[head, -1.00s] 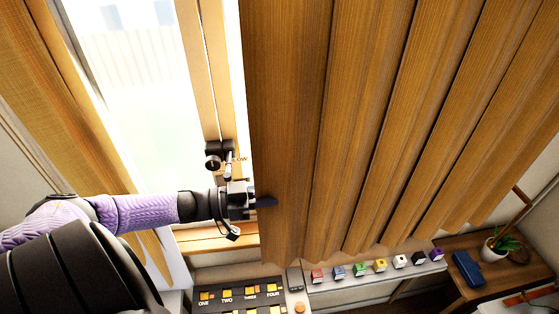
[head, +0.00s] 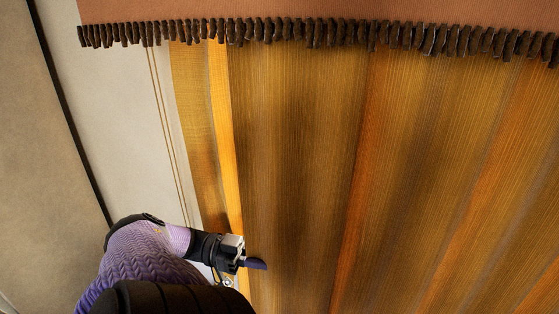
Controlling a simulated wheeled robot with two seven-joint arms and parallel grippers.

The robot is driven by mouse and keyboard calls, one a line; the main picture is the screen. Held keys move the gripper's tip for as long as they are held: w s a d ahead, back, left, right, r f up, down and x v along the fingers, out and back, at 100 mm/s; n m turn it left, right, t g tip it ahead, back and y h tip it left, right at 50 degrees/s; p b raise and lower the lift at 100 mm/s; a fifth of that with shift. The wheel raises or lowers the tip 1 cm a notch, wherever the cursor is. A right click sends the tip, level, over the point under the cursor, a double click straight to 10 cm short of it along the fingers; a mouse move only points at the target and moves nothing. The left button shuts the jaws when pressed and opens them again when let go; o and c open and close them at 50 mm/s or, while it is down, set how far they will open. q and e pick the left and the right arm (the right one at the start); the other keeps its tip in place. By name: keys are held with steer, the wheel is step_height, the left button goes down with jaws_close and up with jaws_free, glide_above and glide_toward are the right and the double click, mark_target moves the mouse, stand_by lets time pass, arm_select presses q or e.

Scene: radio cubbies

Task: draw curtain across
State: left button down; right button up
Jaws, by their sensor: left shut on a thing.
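In the head view, the wide orange-brown curtain (head: 300,160) hangs in deep folds and fills the middle and right of the picture. Its left edge meets a narrow strip of a second curtain (head: 192,110) at the left, with a thin bright orange band between them. No window glass shows. My left gripper (head: 256,263) is at the curtain's left edge, low in the picture, and is shut on the curtain. The exact grip on the cloth is hard to make out. My right gripper is not in view.
A reddish-brown valance (head: 320,10) with a dark tasselled fringe runs across the top, over the curtains. A pale wall (head: 105,110) with a dark vertical line lies at the left. The lower area with shelves is out of view.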

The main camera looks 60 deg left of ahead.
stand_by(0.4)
arm_select(q)
steer(key=c, duration=1)
jaws_free()
steer(key=shift+s, duration=0.1)
steer(key=shift+c, duration=0.2)
steer(key=o, duration=0.3)
steer(key=shift+s+a, duration=0.2)
steer(key=shift+w, duration=0.1)
steer(key=b+v, duration=0.6)
steer(key=v, duration=0.1)
steer(key=shift+a, duration=0.15)
